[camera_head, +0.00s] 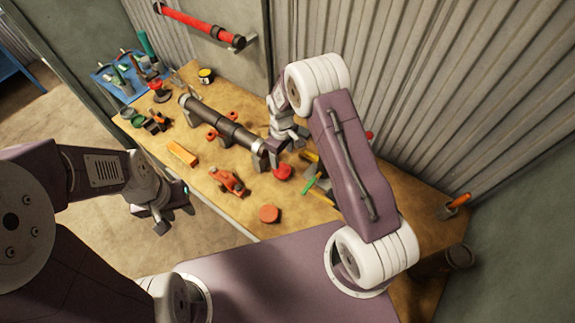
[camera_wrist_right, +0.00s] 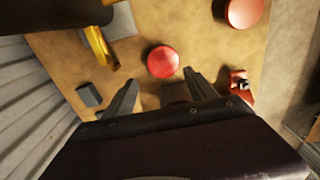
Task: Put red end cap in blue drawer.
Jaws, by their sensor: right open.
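A round red end cap (camera_head: 283,172) lies on the wooden workbench, just below the near end of the dark pipe in the head view. In the right wrist view the red cap (camera_wrist_right: 163,61) lies just beyond the fingertips. My right gripper (camera_wrist_right: 162,80) is open and empty, its fingers apart; in the head view it (camera_head: 280,146) is above the bench beside the pipe end, partly hidden by its arm. My left gripper (camera_head: 174,214) appears open and empty, off the bench's front edge. I cannot make out a blue drawer in either view.
A dark pipe (camera_head: 221,124) rests on supports along the bench. An orange-red disc (camera_head: 268,214), a red tool (camera_head: 228,180) and an orange block (camera_head: 183,153) lie nearby. A blue tray (camera_head: 106,78) with tools is at the far end. Corrugated wall (camera_head: 440,90) stands behind.

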